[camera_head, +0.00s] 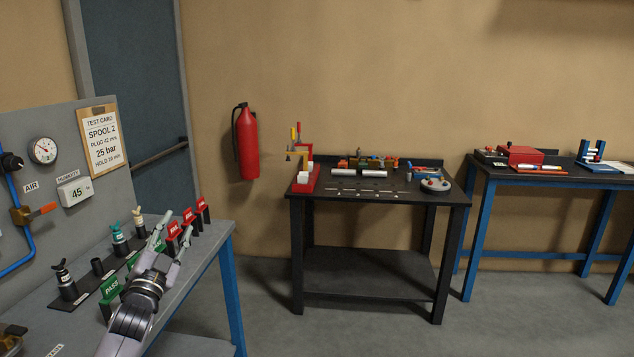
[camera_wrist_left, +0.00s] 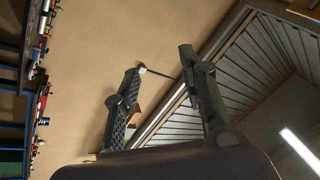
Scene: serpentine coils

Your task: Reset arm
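My left gripper (camera_head: 168,237) is over the grey bench (camera_head: 215,240) at the lower left of the head view, in front of the row of red and green tags. In the left wrist view its two fingers (camera_wrist_left: 160,85) stand well apart with nothing between them. Beyond them show a tan wall and a slatted grey surface. My right gripper is in neither view.
On the grey bench stand dark fittings (camera_head: 64,281), a green tag (camera_head: 111,290) and red tags (camera_head: 187,217). A panel with a gauge (camera_head: 43,150) and test card (camera_head: 104,143) rises behind. A black table (camera_head: 375,204) stands apart; floor between is clear.

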